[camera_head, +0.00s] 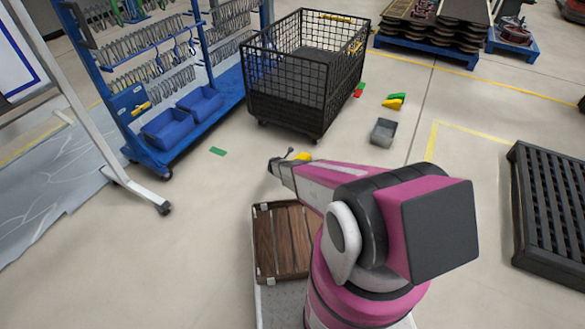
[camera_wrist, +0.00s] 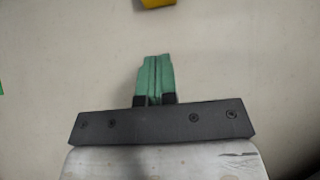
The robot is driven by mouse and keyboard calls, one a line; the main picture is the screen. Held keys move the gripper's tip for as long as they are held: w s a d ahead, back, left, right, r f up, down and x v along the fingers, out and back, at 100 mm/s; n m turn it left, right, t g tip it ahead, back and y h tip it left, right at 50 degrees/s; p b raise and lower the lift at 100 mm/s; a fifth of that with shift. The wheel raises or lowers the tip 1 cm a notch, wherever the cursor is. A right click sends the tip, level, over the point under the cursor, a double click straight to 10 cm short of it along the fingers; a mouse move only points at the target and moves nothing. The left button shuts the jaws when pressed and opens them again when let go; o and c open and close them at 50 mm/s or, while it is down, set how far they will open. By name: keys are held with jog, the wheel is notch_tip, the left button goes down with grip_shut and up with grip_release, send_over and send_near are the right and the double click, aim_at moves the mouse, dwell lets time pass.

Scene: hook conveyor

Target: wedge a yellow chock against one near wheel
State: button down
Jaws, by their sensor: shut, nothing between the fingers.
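A yellow chock (camera_head: 302,156) lies on the floor just in front of the near side of the black mesh cart (camera_head: 290,90), partly hidden behind my arm. Part of a yellow block also shows at the top edge of the wrist view (camera_wrist: 157,3). The cart's near wheels are small and dark: a left one (camera_head: 262,124) and a right one (camera_head: 315,140). The chock looks a little apart from the right one. My gripper (camera_wrist: 154,60) has green fingers pressed together, with nothing between them. In the head view my gripper (camera_head: 273,165) is left of the chock, over bare floor.
Another yellow wedge (camera_head: 393,104), a green one (camera_head: 398,96) and a red one (camera_head: 358,93) lie right of the cart, near a grey bin (camera_head: 383,133). A blue rack (camera_head: 160,150) stands left, and a black slatted pallet (camera_head: 550,215) right. Floor left of my gripper is mostly clear.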

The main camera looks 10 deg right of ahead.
aim_at(304, 155)
jog(key=x, duration=1)
jog(key=shift+w+d+f, duration=0.1)
jog(key=shift+w+d, duration=0.05)
jog(key=shift+w, duration=0.05)
jog(key=shift+w+d+r, duration=0.25)
jog(key=shift+w+d, duration=0.5)
jog(key=shift+w, duration=0.25)
jog(key=shift+w+d, duration=0.3)
jog(key=shift+w, duration=0.05)
jog(key=w+d, duration=0.2)
jog(key=w, duration=0.1)
jog(key=w+d, duration=0.2)
jog(key=w, duration=0.1)
jog(key=w+d, duration=0.2)
jog(key=w, duration=0.1)
jog(key=shift+w+d, duration=0.1)
jog(key=shift+d, duration=0.2)
jog(key=shift+w, duration=0.1)
